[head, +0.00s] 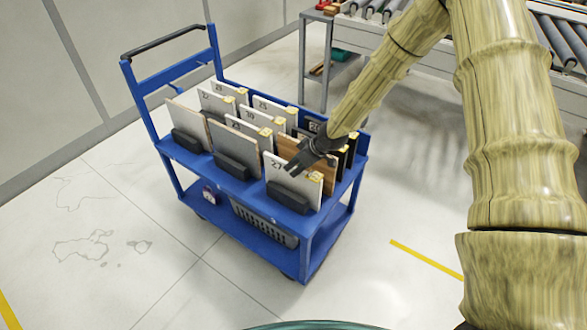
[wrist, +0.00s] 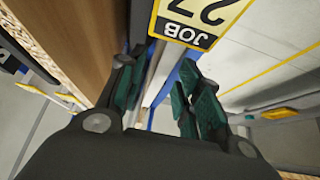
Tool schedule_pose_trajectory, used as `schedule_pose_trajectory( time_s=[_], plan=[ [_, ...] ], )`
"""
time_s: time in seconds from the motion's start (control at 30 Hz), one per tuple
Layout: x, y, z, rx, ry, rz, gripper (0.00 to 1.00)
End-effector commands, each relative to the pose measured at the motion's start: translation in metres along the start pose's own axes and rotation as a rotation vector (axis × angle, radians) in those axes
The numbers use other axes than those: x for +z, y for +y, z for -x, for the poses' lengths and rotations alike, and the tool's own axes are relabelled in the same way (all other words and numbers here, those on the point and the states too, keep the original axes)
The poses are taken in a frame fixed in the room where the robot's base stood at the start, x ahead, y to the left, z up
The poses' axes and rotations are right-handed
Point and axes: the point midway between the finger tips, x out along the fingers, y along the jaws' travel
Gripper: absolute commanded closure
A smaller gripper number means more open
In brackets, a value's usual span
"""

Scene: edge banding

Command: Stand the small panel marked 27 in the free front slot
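The small white panel marked 27 (head: 287,169) stands upright at the right end of the cart's front row, at the black slot holder (head: 290,196); its foot is hidden by the holder. My gripper (head: 309,156) is at its upper right edge in the head view. In the wrist view the yellow JOB 27 label (wrist: 198,17) shows just past the fingers. My gripper's fingers (wrist: 163,95) are apart there, one on each side of a thin pale panel edge, with a gap visible on the right side.
A blue cart (head: 250,190) carries several upright panels. A grey panel (head: 238,147) and a pale panel (head: 188,122) stand in the front row. A wood-faced panel (head: 320,177) stands close behind my gripper. A roller conveyor (head: 410,52) is behind. The floor in front is clear.

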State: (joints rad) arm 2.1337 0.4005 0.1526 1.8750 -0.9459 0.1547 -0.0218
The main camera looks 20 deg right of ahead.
Motion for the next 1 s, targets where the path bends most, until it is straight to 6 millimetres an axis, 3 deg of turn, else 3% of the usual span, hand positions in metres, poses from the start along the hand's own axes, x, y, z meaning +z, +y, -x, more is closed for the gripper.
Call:
schedule_pose_trajectory(
  time_s=[0.5,0.7,1.0],
  plan=[
    [0.0,0.001,0.07,0.001,0.001,-0.001,0.65],
    [0.0,0.0,0.084,0.0,0.001,0.0,0.65],
    [0.001,0.0,0.088,0.0,-0.001,0.0,0.65]
  ],
)
